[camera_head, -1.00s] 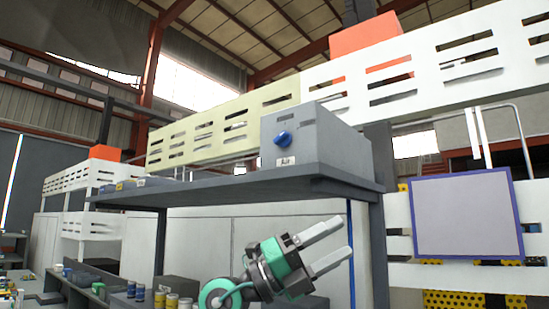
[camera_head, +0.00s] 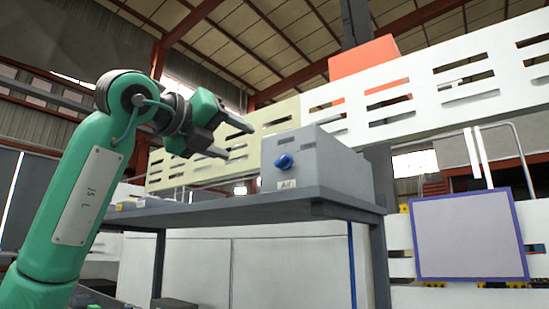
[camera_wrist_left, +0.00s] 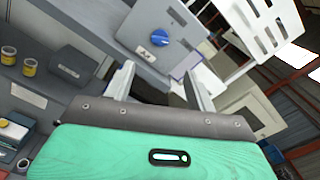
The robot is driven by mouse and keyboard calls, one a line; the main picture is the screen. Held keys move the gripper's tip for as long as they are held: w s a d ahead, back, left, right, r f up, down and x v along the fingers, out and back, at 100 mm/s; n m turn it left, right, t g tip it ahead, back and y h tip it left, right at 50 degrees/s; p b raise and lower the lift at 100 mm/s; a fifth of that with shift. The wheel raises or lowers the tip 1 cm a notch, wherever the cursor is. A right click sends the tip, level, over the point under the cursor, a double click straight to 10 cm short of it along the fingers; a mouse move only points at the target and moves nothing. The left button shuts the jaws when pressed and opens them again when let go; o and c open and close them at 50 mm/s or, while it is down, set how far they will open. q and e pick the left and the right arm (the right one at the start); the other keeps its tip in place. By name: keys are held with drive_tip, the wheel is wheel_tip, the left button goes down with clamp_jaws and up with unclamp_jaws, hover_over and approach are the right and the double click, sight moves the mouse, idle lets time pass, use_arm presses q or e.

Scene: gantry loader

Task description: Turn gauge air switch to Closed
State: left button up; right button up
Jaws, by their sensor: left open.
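The gauge air switch is a blue knob (camera_head: 284,162) on the front of a grey box (camera_head: 322,160), above a small label reading "Air" (camera_head: 287,184). The box stands on a grey shelf (camera_head: 240,207). My left gripper (camera_head: 238,140) is open and empty, left of the box and apart from the knob. The left wrist view shows the same knob (camera_wrist_left: 160,38) beyond the two spread fingers (camera_wrist_left: 157,88). My right gripper is not seen.
Small labelled items lie on the shelf's left end. A pale slatted panel (camera_head: 270,122) runs behind the box. A blue-framed board (camera_head: 468,240) stands at the right.

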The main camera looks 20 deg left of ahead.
sight(279, 160)
use_arm(q)
drive_tip(key=p+x, duration=0.6)
drive_tip(key=x, duration=0.7)
drive_tip(key=shift+w+d+f+p, duration=0.15)
drive_tip(key=shift+w+p, duration=0.15)
drive_tip(key=shift+w, duration=0.15)
drive_tip(key=c, duration=1)
